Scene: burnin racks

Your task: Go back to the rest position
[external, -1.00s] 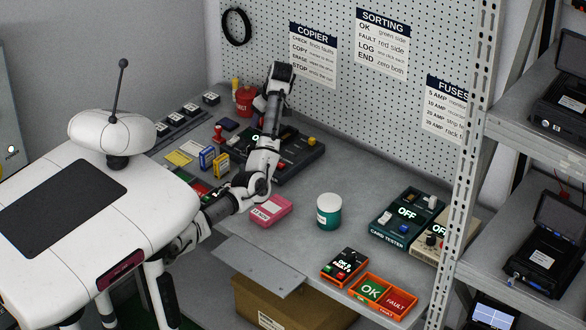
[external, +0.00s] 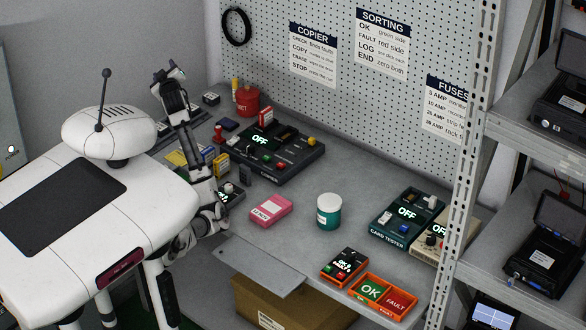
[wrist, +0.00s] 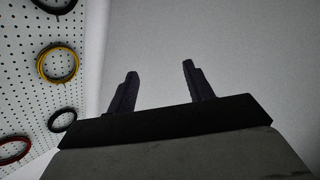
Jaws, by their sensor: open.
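My gripper (external: 168,70) is raised over the left end of the bench in the external view, close to my body and pointing up. In the wrist view my gripper (wrist: 160,85) shows two dark fingers spread apart with nothing between them, against a plain grey wall. My arm stands nearly upright from the bench's front edge and hides part of the small items behind it.
On the bench (external: 285,217) are a dark copier unit (external: 275,157) reading OFF, a pink box (external: 271,209), a teal jar (external: 329,211), a card tester (external: 407,214) and an orange sorting tray (external: 383,296). A pegboard (external: 280,85) stands behind. Space above the bench is clear.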

